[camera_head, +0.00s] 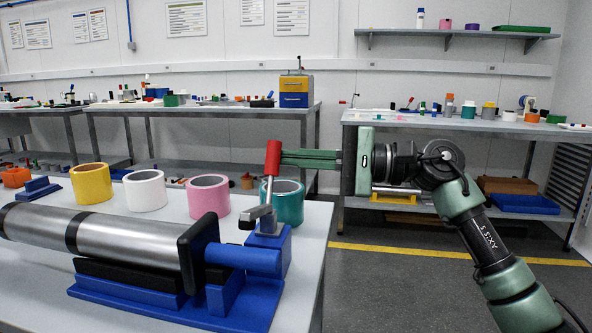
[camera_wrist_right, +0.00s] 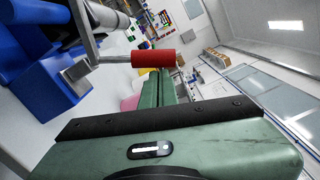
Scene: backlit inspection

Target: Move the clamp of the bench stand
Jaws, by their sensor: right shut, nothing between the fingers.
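The bench stand (camera_head: 150,312) is a blue base on the left table holding a horizontal metal cylinder (camera_head: 110,238). Its clamp has a blue block (camera_head: 268,240), a bent metal lever (camera_head: 262,212) and a red handle (camera_head: 273,158) standing upright. In the right wrist view the red handle (camera_wrist_right: 153,58) lies across the picture just beyond the fingertips. My right gripper (camera_head: 284,158) is shut and empty, coming from the right, its fingertips at the red handle's right side. Whether they touch it I cannot tell. My left gripper is not in view.
Yellow (camera_head: 91,184), white (camera_head: 145,190), pink (camera_head: 208,196) and teal (camera_head: 288,201) rings stand behind the cylinder on the table (camera_head: 305,262). The teal ring is close behind the clamp. Open floor lies right of the table. Cluttered benches line the back wall.

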